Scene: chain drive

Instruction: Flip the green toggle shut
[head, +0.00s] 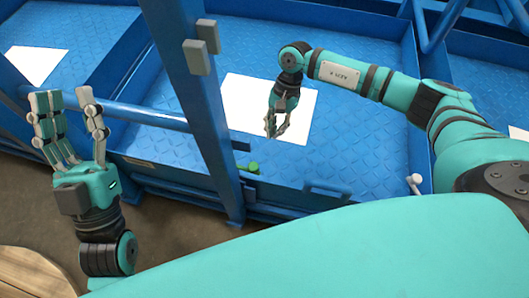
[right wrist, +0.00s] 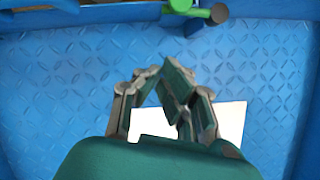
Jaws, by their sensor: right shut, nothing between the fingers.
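The green toggle (head: 249,168) sits on the front edge of the blue tray, just right of the blue upright post. In the right wrist view the green toggle (right wrist: 200,12) lies at the top edge, sticking out sideways, partly cut off. My right gripper (head: 274,130) points down over the tray, behind the toggle and apart from it. In the right wrist view its fingers (right wrist: 160,75) are closed together and empty. My left gripper (head: 68,97) is at the left, fingers up and spread apart, with nothing between them.
A white sheet (head: 240,100) lies on the blue tray floor (head: 345,135) under my right gripper. The blue post (head: 190,90) with grey blocks stands between my grippers. A white-tipped knob (head: 415,182) is at the right. A round wooden top (head: 30,275) is at lower left.

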